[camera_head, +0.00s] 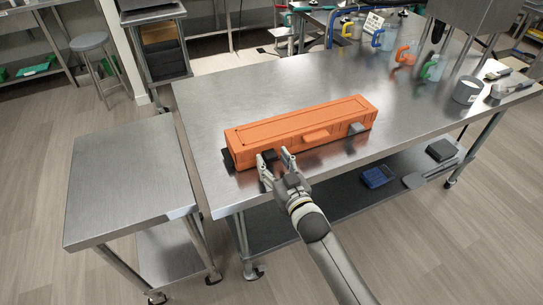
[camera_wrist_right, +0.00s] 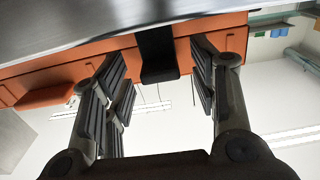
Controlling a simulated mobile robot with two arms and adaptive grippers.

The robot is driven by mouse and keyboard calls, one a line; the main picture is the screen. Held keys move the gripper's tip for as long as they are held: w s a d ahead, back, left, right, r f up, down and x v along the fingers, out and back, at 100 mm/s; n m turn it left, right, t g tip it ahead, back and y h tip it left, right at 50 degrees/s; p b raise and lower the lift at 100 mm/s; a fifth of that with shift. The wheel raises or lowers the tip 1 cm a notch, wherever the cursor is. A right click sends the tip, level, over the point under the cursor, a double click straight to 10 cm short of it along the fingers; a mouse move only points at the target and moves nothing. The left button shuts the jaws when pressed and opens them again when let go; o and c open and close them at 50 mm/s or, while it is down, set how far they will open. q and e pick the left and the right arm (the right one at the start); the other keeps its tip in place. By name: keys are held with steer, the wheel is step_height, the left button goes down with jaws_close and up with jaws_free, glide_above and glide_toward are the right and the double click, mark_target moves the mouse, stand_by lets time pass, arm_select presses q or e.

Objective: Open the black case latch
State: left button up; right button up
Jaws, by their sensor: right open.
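The long orange case (camera_head: 298,125) lies closed on the steel table, its front side towards me. A black latch (camera_head: 270,154) sits on the left part of its front, and a grey latch (camera_head: 356,128) on the right part. My right gripper (camera_head: 275,158) is open at the left part of the front, its fingers on either side of the black latch. In the right wrist view the black latch (camera_wrist_right: 157,55) shows between the spread finger pads, apart from both. My left gripper is not in view.
The steel table (camera_head: 215,110) is clear behind the case. A lower steel side table (camera_head: 130,185) stands at left, empty.

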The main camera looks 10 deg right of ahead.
steer(key=shift+x, duration=0.9)
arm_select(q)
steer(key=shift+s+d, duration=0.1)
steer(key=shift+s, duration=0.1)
arm_select(e)
steer(key=c, duration=1)
steer(key=t+b, duration=0.1)
steer(key=b, duration=0.2)
steer(key=f+t+b, duration=0.1)
steer(key=b, duration=0.3)
steer(key=shift+s+d+f+y, duration=0.15)
steer(key=shift+s+y, duration=0.2)
steer(key=shift+y, duration=0.05)
steer(key=shift+t+b, duration=0.3)
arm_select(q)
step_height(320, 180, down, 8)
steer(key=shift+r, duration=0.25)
arm_select(e)
steer(key=shift+s, duration=0.1)
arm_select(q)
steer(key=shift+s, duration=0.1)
